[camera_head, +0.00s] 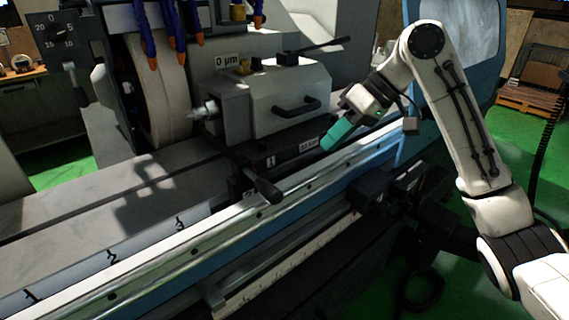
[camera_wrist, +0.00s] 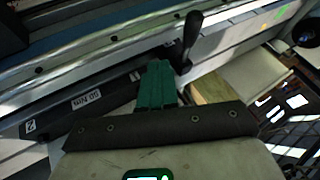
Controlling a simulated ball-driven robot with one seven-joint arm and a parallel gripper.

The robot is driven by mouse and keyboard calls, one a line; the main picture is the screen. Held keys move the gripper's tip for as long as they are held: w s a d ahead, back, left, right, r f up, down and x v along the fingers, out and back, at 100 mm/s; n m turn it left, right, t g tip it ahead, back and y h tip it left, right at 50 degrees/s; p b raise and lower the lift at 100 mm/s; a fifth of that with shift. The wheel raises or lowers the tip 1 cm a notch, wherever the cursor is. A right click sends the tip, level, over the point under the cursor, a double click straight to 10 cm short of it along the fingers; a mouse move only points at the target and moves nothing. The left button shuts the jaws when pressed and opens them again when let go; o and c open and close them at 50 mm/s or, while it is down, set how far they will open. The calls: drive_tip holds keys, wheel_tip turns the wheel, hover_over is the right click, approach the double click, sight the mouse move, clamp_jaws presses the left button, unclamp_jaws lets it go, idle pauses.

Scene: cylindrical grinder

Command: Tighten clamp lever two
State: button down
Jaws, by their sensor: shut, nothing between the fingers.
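My gripper (camera_head: 328,143) has green fingers held together, with nothing between them. It hangs over the right end of the dark clamp base (camera_head: 300,157) under the grey headstock. In the wrist view its green fingers (camera_wrist: 157,78) point up past the base. A small label reading 2 (camera_wrist: 30,126) shows at the base's left end, beside a 50 Nm label (camera_wrist: 86,100). I cannot make out lever two itself in either view. A black lever (camera_head: 262,186) stands by the label 1 (camera_head: 270,160). The upright black handle (camera_wrist: 191,35) beyond my fingertips appears to be this lever.
The grey headstock (camera_head: 278,97) has a black handle on its front. The grinding wheel (camera_head: 163,95) and blue coolant nozzles stand to the left. A bright metal rail (camera_head: 225,218) runs along the table in front of the base. The table at lower left is clear.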

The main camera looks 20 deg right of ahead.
sight(259, 182)
drive_tip(key=w+a+f, duration=0.1)
drive_tip(key=a+f, duration=0.6)
drive_tip(key=a, duration=0.2)
drive_tip(key=shift+a+f+p, duration=0.15)
drive_tip(key=shift+f+p, duration=0.15)
drive_tip(key=shift+p, duration=0.1)
drive_tip(key=shift+a, duration=0.1)
